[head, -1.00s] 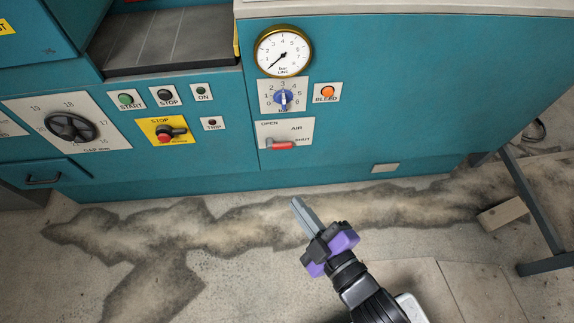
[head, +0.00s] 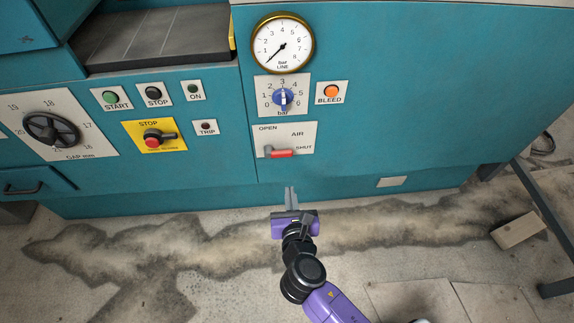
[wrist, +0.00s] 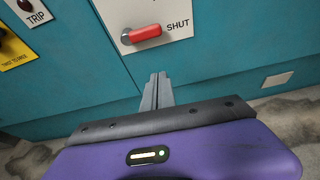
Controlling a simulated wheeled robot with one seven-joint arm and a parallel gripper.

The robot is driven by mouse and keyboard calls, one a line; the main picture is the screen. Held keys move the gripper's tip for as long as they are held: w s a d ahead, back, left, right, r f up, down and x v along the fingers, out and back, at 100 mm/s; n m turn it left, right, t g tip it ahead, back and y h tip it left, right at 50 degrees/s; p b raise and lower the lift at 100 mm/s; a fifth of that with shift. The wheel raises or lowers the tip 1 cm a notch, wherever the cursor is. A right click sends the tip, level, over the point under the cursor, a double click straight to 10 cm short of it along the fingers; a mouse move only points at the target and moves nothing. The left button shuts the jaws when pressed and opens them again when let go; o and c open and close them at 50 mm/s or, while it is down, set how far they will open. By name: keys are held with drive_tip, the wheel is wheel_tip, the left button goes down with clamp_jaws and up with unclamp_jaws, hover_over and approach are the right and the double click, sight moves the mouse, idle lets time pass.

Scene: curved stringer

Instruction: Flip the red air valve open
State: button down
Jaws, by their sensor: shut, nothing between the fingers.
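The red air valve lever (head: 281,153) sits on a white plate (head: 288,134) marked OPEN, AIR and SHUT, low on the teal machine. The lever lies level, its free end pointing right at the SHUT label. It also shows in the wrist view (wrist: 142,34), with its pivot at the left end. My gripper (head: 290,190) is shut and empty, below the valve plate and apart from it. In the wrist view my fingertips (wrist: 157,78) are together, below and slightly right of the lever.
Above the plate are a blue regulator knob (head: 283,97) and a brass-rimmed gauge (head: 283,44). An orange BLEED button (head: 330,91) is to the right. A red STOP switch (head: 153,138) and TRIP light (head: 206,127) are left. The panel right of the plate is clear.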

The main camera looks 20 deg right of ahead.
sight(278, 152)
idle(0.4)
drive_tip(key=b+x, duration=0.4)
drive_tip(key=x, duration=0.6)
drive_tip(key=shift+r, duration=1.95)
drive_tip(key=shift+r, duration=0.1)
